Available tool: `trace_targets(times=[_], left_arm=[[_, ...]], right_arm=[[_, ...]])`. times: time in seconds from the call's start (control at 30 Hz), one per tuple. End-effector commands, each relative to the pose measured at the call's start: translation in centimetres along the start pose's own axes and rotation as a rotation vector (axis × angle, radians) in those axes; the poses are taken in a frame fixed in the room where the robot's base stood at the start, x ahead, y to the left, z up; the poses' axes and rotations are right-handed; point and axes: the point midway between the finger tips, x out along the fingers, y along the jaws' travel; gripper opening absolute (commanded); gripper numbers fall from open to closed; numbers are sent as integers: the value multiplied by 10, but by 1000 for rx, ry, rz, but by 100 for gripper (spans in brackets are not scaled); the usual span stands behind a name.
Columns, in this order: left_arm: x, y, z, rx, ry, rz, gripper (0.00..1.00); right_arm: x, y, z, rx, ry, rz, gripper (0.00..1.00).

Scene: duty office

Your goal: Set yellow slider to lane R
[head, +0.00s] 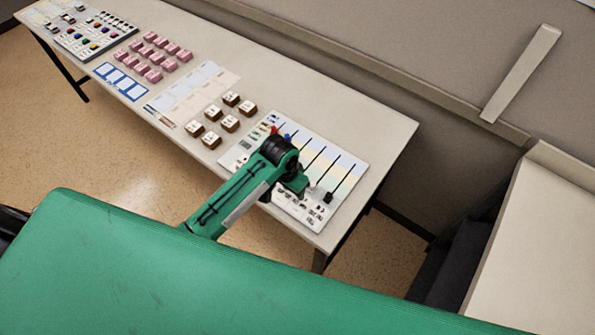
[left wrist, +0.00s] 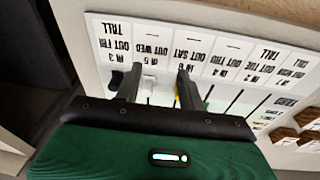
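The slider panel (head: 345,178) lies at the near right end of the table, a pale board with several slots. My left gripper (head: 297,184) is low over its near edge, and its arm hides part of the slots. In the left wrist view the gripper (left wrist: 159,72) is open, its fingers apart. A yellow piece (left wrist: 177,92) shows beside the right finger, mostly hidden by it. A white knob (left wrist: 148,86) shows between the fingers; whether either finger touches a knob is unclear. The yellow slider is hidden in the head view. I cannot read an R label.
A black knob (head: 328,197), a red knob (head: 274,130) and a blue knob (head: 288,137) are on the panel. Brown blocks (head: 230,123), paper cards (head: 200,88) and pink blocks (head: 153,57) lie farther left on the table (head: 330,108). A wall stands behind the table.

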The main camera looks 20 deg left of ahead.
Motion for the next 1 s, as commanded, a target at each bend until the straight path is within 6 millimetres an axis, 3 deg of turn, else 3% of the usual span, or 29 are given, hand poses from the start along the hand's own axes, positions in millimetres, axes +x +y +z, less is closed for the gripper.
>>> trace_targets(times=[0.03, 0.2, 0.33, 0.5, 0.67, 1.0], left_arm=[[-14, -7, -17, 17, -11, -11, 40], [-50, -22, -54, 63, -73, -34, 40], [-73, -31, -72, 80, -111, -53, 40], [-87, -38, -80, 89, -139, -66, 40], [-79, -39, -80, 90, -145, -66, 40], [-14, -43, -70, 90, -147, -66, 40]], right_arm=[[-2, 0, 0, 0, 0, 0, 40], [-5, 0, 0, 0, 0, 0, 40], [-6, 1, -1, 0, 0, 1, 40], [-7, 3, 0, -1, 0, 3, 40], [-11, 5, 0, -2, -1, 5, 40], [-29, 6, -2, -3, -1, 6, 40]])
